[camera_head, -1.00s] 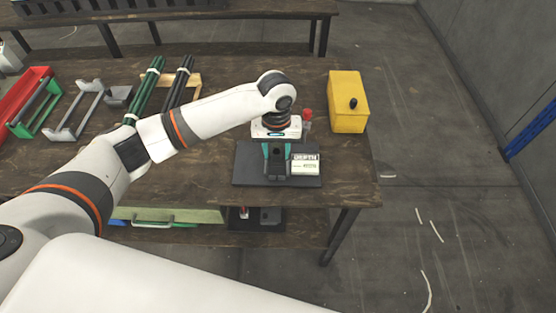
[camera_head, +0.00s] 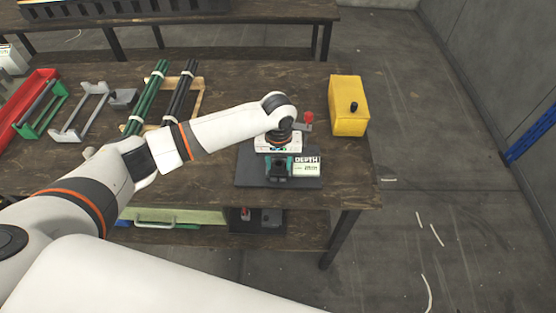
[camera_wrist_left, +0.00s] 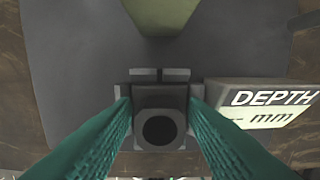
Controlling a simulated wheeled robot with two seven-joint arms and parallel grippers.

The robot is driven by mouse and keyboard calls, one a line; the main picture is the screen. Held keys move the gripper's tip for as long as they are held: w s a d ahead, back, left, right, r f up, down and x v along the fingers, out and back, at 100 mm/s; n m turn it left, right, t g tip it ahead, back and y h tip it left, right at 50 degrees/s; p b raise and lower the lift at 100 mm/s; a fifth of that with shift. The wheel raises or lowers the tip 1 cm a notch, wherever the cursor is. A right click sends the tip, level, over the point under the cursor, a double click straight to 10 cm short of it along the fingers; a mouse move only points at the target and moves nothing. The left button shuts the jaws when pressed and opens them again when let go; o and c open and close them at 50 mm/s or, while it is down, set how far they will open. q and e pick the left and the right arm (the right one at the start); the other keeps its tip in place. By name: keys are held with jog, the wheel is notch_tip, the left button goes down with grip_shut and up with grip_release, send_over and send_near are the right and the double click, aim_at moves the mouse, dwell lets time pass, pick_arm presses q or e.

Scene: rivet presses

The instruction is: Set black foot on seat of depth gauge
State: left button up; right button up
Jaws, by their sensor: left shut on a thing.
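My left gripper (camera_head: 279,164) points down over the depth gauge. In the left wrist view its teal fingers (camera_wrist_left: 160,102) are shut on a dark block with a round dark face, which I take as the black foot (camera_wrist_left: 160,128). The depth gauge has a dark base plate (camera_head: 250,173) and a light display marked DEPTH (camera_head: 307,165); the display (camera_wrist_left: 272,118) is just right of the foot in the wrist view. The foot is low over the plate. I cannot tell whether it touches the seat, which is hidden. My right gripper is out of view.
A yellow box (camera_head: 348,108) with a black knob stands at the table's right end. A red knob (camera_head: 309,118) shows behind my wrist. Green and black rods (camera_head: 148,95) on a wooden rack, grey and green frames and a red tray (camera_head: 22,112) lie left.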

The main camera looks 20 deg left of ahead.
pick_arm(q)
jog(key=o, duration=0.9)
jog(key=shift+s+f, duration=0.5)
jog(key=shift+f, duration=0.35)
jog(key=shift+w+r+b, duration=0.15)
jog(key=shift+r+b, duration=0.2)
jog(key=shift+o, duration=0.3)
notch_tip(320, 180, up, 13)
jog(key=shift+w, duration=0.35)
jog(key=shift+f, duration=0.15)
